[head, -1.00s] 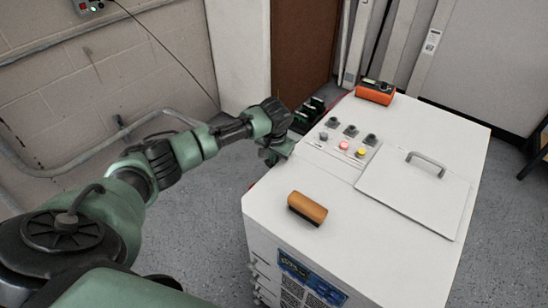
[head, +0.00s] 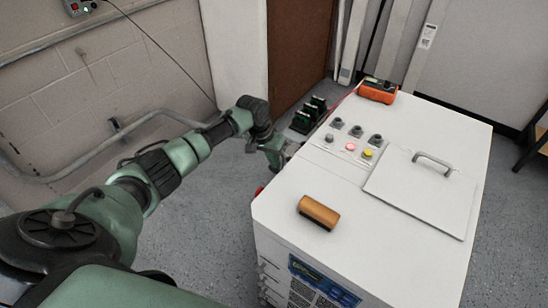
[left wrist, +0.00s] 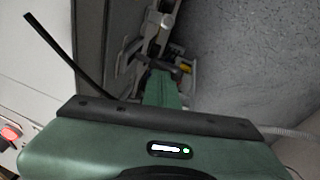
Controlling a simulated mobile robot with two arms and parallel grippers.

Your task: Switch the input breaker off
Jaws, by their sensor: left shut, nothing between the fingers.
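I cannot pick out the input breaker with certainty in either view. The white cabinet (head: 400,235) fills the right half of the head view. My left gripper (head: 289,149) is at the cabinet's left edge, beside the row of knobs, with its fingers partly hidden. In the left wrist view my left gripper (left wrist: 158,66) is shut and empty, pointing down past the cabinet side toward some grey hardware. Whether it touches that hardware I cannot tell. My right gripper is not in view.
The cabinet top carries several black knobs (head: 355,131), a lit red button (head: 350,147), a yellow button (head: 367,153), an orange-brown block (head: 318,212), an orange meter (head: 377,91) and a handled lid (head: 420,190). Floor is clear at left.

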